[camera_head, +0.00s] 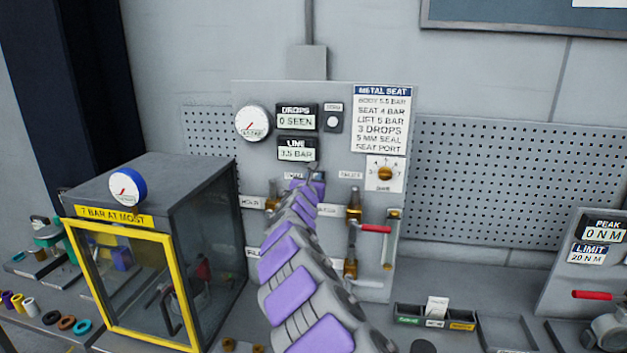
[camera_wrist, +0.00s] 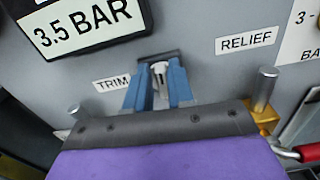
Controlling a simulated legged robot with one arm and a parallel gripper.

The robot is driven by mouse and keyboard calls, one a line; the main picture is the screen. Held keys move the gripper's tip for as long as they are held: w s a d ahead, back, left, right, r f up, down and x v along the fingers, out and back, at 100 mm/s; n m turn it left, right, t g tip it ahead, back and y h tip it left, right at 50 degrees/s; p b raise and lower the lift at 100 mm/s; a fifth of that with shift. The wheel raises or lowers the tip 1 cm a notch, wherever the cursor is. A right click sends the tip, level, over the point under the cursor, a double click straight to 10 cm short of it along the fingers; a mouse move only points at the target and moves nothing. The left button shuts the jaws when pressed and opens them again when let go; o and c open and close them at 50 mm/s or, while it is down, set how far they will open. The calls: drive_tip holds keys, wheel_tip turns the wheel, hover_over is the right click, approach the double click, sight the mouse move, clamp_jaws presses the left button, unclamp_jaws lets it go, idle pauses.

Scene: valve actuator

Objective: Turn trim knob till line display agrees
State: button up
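The line display (camera_head: 297,150) on the grey panel reads 3.5 BAR; it also fills the upper left of the wrist view (camera_wrist: 85,25). The trim knob (camera_wrist: 160,72) is a small pale knob right of the TRIM label (camera_wrist: 112,84). My gripper (camera_wrist: 160,80) has its blue fingers on both sides of the knob, seemingly closed against it. In the head view my arm hides the knob. A white card (camera_head: 381,120) headed METAL SEAT lists body 5.5 bar, seat 4 bar and lift 5 bar.
Above the line display, the drops display (camera_head: 296,117) reads 0 SEEN. A round gauge (camera_head: 252,123) is to its left. A brass selector knob (camera_head: 385,173) sits below the card. A red-handled valve (camera_head: 375,229) is right of my arm. A yellow-framed box (camera_head: 120,280) stands left.

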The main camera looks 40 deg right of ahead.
drive_tip(key=shift+r, duration=0.1)
clamp_jaws()
drive_tip(key=shift+s+d+m+b, duration=0.1)
drive_tip(key=shift+s+m+b, duration=0.1)
drive_tip(key=shift+m+b, duration=1.3)
drive_tip(key=shift+s+d+m+b, duration=0.15)
drive_tip(key=shift+m+b, duration=1.05)
drive_tip(key=shift+b, duration=0.6)
drive_tip(key=shift+o, duration=1.8)
unclamp_jaws()
drive_tip(key=shift+f, duration=0.2)
